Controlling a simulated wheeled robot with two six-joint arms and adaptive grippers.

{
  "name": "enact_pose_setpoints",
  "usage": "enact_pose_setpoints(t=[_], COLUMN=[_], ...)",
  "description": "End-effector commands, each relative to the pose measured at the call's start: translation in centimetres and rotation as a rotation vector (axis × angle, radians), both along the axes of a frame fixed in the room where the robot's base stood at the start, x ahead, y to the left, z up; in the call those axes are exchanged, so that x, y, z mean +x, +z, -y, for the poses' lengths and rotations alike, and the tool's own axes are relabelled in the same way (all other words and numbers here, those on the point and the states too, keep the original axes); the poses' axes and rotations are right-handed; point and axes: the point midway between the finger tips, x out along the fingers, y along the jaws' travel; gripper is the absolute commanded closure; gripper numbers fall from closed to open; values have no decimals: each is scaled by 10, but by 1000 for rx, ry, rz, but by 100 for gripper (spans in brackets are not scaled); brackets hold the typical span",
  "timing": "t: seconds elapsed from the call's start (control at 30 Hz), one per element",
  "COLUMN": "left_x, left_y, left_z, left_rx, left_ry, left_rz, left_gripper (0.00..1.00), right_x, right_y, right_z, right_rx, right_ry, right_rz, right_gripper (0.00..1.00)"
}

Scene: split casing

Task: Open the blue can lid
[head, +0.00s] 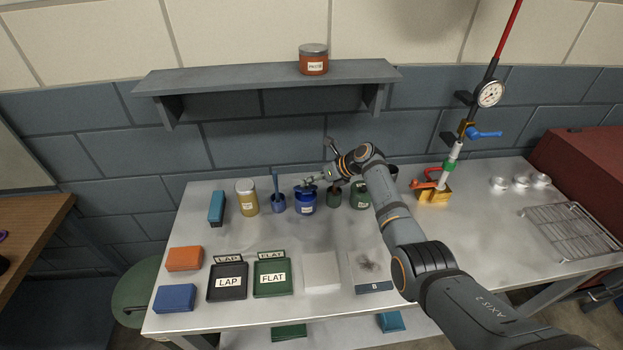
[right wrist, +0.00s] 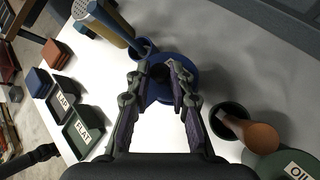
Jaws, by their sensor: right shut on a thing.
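The blue can (head: 305,206) stands upright on the metal table, with a white label on its front. Its blue lid (right wrist: 188,84) is on top, partly hidden by my fingers; whether it sits fully down on the can I cannot tell. My right gripper (head: 314,183) reaches the can's top from the right. In the right wrist view its two fingers (right wrist: 160,74) are shut on a dark piece at the middle of the lid, which looks like its knob.
A dark green pot (head: 334,197) and a green can (head: 359,196) stand to the right. LAP (head: 227,293) and FLAT (head: 272,290) trays lie in front.

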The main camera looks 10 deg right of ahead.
Motion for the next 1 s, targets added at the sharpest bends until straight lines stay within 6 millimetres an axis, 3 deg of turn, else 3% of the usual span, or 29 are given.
enact_pose_setpoints(t=[0.3,0.83,0.87,1.0], left_x=[0,0,0,-1], left_y=[-8,-9,-9,-9], left_z=[0,0,0,-1], left_rx=[0,0,1,1], left_ry=[0,0,0,0], left_rz=[0,-1,-1,-1], left_gripper=[60,60,60,60], right_x=[8,9,9,9], right_y=[3,5,5,5], right_z=[0,0,0,0], right_rx=[1,0,0,0], right_ry=[0,-1,-1,-1], right_rz=[-94,-111,-111,-111], right_gripper=[100,100,75,57])
